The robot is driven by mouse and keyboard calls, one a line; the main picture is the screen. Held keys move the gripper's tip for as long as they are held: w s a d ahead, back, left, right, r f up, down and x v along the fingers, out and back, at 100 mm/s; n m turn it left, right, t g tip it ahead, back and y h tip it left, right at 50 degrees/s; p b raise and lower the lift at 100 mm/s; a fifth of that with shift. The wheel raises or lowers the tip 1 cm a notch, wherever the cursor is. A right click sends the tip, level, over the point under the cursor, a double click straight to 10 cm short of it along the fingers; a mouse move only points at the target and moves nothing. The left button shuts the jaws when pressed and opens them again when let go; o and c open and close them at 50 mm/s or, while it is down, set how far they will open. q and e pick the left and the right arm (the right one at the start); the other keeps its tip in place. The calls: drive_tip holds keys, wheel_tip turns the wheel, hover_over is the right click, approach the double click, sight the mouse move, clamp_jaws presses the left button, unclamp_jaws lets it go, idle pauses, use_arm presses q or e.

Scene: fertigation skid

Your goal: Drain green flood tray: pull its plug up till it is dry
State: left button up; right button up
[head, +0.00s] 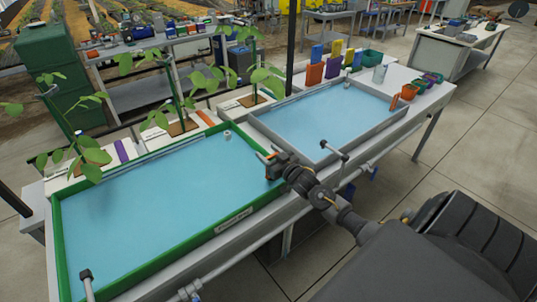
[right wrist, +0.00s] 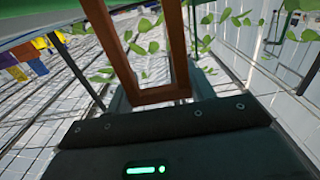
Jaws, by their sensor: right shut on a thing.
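The green flood tray (head: 150,158) holds a sheet of blue water. My right gripper (head: 271,161) is at the tray's right end, near the front corner. It is shut on what looks like the plug's orange-brown handle (head: 263,156). In the right wrist view this handle (right wrist: 160,95) shows as a U-shaped frame just beyond the dark gripper body. The plug's foot is hidden, so I cannot tell whether it is seated or raised. My left gripper is not in view.
A grey tray (head: 262,127) with water stands close on the right, with an orange handle (head: 395,104) at its right end. A small pale cylinder (head: 227,135) stands in the green tray's far corner. A dark-tipped spout (head: 86,275) is at its near left. Potted plants line the back.

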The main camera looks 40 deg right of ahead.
drive_tip(key=o, duration=1.4)
drive_tip(key=shift+r, duration=0.3)
drive_tip(key=shift+f, duration=0.1)
drive_tip(key=shift+s, duration=0.1)
drive_tip(key=s+b, duration=0.2)
drive_tip(key=s, duration=0.8)
drive_tip(key=shift+s, duration=0.3)
drive_tip(key=shift+a, duration=0.1)
